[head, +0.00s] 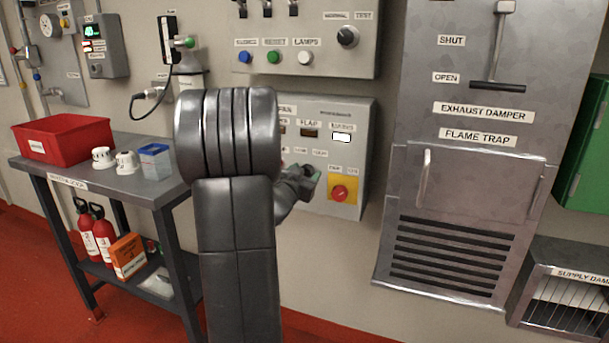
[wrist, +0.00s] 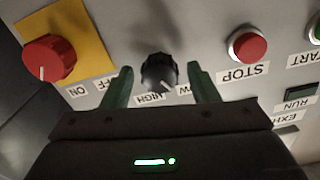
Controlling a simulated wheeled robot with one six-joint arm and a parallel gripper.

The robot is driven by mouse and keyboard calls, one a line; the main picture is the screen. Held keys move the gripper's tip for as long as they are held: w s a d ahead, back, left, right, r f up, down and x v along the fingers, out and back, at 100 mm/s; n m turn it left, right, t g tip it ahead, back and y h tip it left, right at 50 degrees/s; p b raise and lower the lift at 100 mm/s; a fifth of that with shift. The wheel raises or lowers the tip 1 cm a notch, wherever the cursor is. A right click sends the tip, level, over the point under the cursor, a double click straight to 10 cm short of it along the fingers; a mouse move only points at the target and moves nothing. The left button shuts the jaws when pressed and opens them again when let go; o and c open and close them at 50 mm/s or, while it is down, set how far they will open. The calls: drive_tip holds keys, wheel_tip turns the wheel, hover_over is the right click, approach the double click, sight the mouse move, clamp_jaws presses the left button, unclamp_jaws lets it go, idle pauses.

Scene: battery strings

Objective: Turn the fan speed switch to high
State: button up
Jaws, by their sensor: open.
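The fan speed switch is a black round knob (wrist: 158,72) on the light grey fan panel (head: 350,120). In the wrist view, which is upside down, HIGH and LOW labels lie below it, LOW partly covered. A pale pointer mark on the knob faces down toward the labels; I cannot tell exactly which setting it marks. My gripper (wrist: 159,76) is open, one green finger on each side of the knob, with a visible gap on both sides. In the head view my gripper (head: 312,182) is at the panel, and my arm hides the knob.
A red rotary switch (wrist: 48,60) on a yellow plate is beside the knob; it also shows in the head view (head: 339,193). A red STOP button (wrist: 248,45) is on the other side. A workbench (head: 120,180) with a red bin (head: 62,138) stands left. The exhaust damper (head: 480,90) is right.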

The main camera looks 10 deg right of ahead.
drive_tip(key=c, duration=1)
drive_tip(key=shift+o, duration=0.2)
drive_tip(key=shift+m, duration=0.3)
drive_tip(key=m+b, duration=0.3)
drive_tip(key=m, duration=0.2)
drive_tip(key=shift+f, duration=0.15)
drive_tip(key=m+b, duration=0.3)
drive_tip(key=m, duration=0.3)
drive_tip(key=shift+s, duration=0.1)
drive_tip(key=shift+m, duration=0.3)
drive_tip(key=o, duration=1)
drive_tip(key=shift+c, duration=0.2)
